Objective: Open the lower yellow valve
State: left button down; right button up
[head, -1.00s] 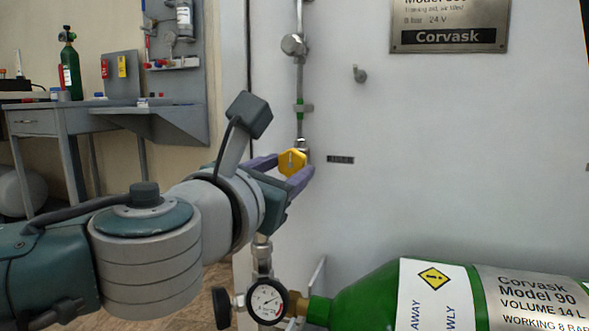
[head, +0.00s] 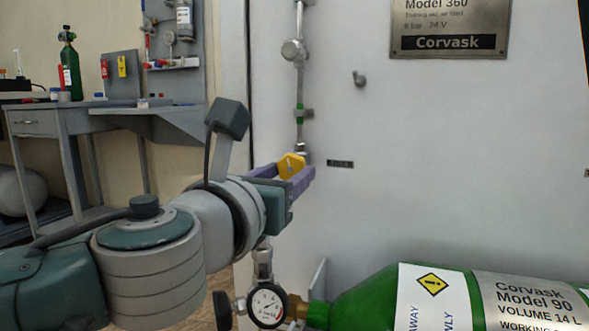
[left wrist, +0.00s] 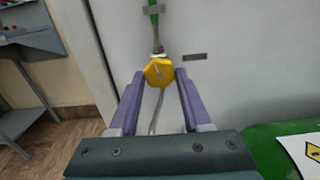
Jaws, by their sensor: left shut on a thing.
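The yellow valve (head: 291,164) is a small yellow knob with a light mark on its face, on the thin vertical pipe in front of the white panel. My left gripper (head: 295,175) is shut on it, with one purple finger on each side. In the left wrist view the yellow valve (left wrist: 158,72) sits between the tips of the two fingers, below a green pipe section. The fingers hide part of the knob and the pipe just beneath it in the head view. My right gripper is not in view.
A pressure gauge (head: 268,306) hangs below my left wrist, joined to a green cylinder (head: 365,300) at lower right. A small dark label (head: 340,163) is right of the valve. A grey workbench (head: 60,120) stands at left. The white panel is mostly bare to the right.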

pick_arm(q)
jog(key=shift+n+p, duration=0.35)
jog(key=shift+n, duration=1.75)
jog(key=shift+c, duration=1.8)
grip_release()
jog(key=shift+s, duration=0.3)
jog(key=p+v, duration=0.3)
jog(key=v, duration=0.6)
jog(key=shift+s+p, duration=0.15)
jog(key=shift+p, duration=0.25)
